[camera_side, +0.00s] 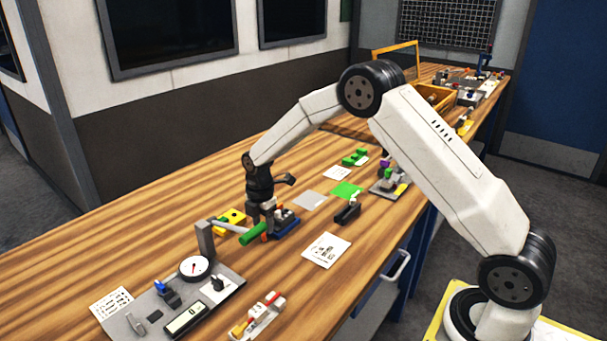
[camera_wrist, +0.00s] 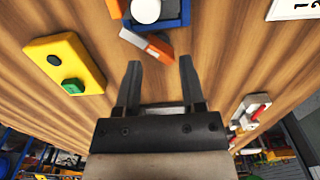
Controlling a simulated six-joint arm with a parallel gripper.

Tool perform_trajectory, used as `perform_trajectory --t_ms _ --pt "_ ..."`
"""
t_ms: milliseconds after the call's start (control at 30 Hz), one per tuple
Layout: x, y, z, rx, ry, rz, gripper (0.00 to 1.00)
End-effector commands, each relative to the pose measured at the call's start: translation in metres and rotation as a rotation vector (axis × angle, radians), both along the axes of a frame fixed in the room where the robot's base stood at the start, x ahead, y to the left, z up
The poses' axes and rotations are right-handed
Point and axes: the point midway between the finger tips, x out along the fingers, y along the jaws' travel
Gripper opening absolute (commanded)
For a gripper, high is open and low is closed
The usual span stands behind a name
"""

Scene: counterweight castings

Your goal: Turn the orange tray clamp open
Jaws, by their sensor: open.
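The orange tray clamp (camera_wrist: 158,50) is a short tilted bar at the near edge of a blue tray (camera_wrist: 181,24) in the wrist view. A white round piece (camera_wrist: 146,9) sits in the tray. My gripper (camera_wrist: 159,68) is open, with the clamp just ahead of its fingertips and nothing between the fingers. In the side view, my gripper (camera_side: 259,217) points down by the blue tray (camera_side: 288,228). There the clamp (camera_side: 264,230) is small and partly hidden by a green cylinder. I cannot tell whether a finger touches it.
A yellow button box (camera_wrist: 65,66) lies to the left in the wrist view. A green cylinder (camera_side: 252,234) on a grey post's arm is close to my gripper. A gauge panel (camera_side: 215,285) and a red-and-white fixture (camera_side: 259,315) stand nearer the side camera. Bare wood lies between.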

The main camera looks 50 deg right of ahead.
Motion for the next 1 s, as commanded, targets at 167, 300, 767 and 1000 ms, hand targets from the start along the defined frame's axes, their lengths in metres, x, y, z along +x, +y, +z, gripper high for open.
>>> perform_trajectory --t_ms 167,300,767,1000 --pt "0.0 0.0 0.027 0.0 -0.003 0.001 0.51" --pt "0.001 0.0 0.047 0.0 -0.003 0.002 0.51" --pt "-0.033 0.009 0.063 0.003 -0.038 -0.258 0.51" --pt "-0.053 0.015 0.068 0.01 -0.061 -0.408 0.51"
